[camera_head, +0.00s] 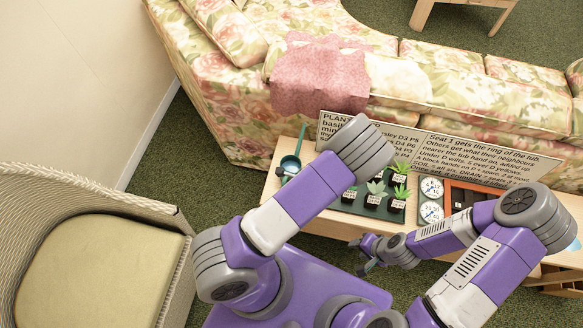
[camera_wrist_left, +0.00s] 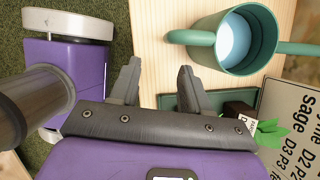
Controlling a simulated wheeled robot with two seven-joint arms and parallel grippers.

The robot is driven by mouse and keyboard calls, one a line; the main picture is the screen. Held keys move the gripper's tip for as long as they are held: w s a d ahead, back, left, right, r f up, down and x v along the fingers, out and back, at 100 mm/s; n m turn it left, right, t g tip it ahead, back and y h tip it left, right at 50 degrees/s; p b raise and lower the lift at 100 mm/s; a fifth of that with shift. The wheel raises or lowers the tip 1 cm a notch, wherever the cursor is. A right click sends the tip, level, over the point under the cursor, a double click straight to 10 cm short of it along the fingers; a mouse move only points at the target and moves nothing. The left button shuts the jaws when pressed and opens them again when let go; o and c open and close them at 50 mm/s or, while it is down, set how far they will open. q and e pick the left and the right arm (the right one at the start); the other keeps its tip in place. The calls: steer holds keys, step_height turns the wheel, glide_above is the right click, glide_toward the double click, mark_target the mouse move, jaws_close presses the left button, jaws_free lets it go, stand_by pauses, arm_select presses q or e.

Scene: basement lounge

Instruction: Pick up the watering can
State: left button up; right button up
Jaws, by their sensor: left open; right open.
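The watering can (camera_head: 290,164) is teal with a long thin spout and stands near the left end of the wooden table (camera_head: 272,186). In the left wrist view the can (camera_wrist_left: 247,66) shows its round open top and a handle on its left side. My left gripper (camera_wrist_left: 158,86) is open and empty, with the can's handle just beyond and to the right of its fingertips, apart from them. In the head view my left arm hides that gripper. My right gripper (camera_head: 366,256) is open and empty at the table's front edge.
Several small potted plants (camera_head: 373,195) stand on a dark tray right of the can. Text signs (camera_head: 490,158) stand along the table's back, with round dials (camera_head: 431,211) farther right. A floral sofa (camera_head: 455,95) is behind; a wicker chair (camera_head: 95,262) is at left.

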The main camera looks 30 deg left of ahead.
arm_select(q)
steer(key=shift+m, duration=0.4)
steer(key=a+f+b, duration=0.1)
steer(key=f, duration=0.1)
steer(key=a+f, duration=0.1)
steer(key=f, duration=0.1)
steer(key=a+f+b, duration=0.1)
steer(key=a+f, duration=0.1)
steer(key=shift+w+b, duration=0.3)
steer(key=shift+w, duration=0.1)
steer(key=shift+r, duration=0.1)
jaws_close()
